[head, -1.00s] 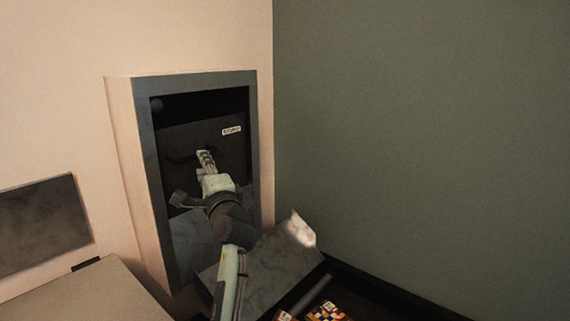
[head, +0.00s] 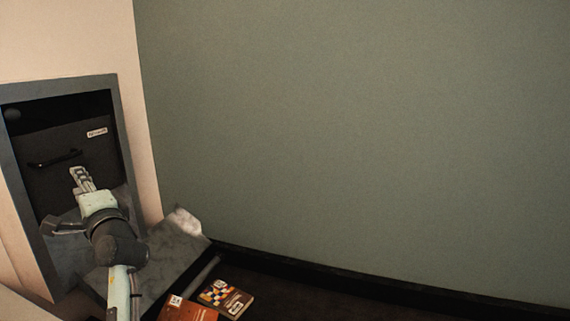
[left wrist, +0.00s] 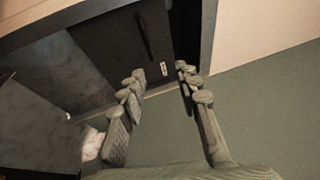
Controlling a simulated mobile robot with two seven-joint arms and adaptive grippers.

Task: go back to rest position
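My left gripper (head: 80,178) is in front of the dark cabinet opening at the left of the head view. In the left wrist view my left gripper (left wrist: 160,95) has its fingers well apart with nothing between them. A dark panel (head: 60,140) with a black handle and a small white label sits inside the grey frame (head: 128,150). The handle (head: 55,158) is beyond the fingertips and clear of them. The panel also shows in the left wrist view (left wrist: 110,45). My right gripper is not in view.
A grey marbled slab (head: 172,258) slopes below the opening, with a whitish lump (head: 184,222) at its upper corner. An orange-brown box (head: 188,310) and a checker-patterned box (head: 228,298) lie in a dark tray or channel (head: 350,292). A bare green wall (head: 350,130) fills the right.

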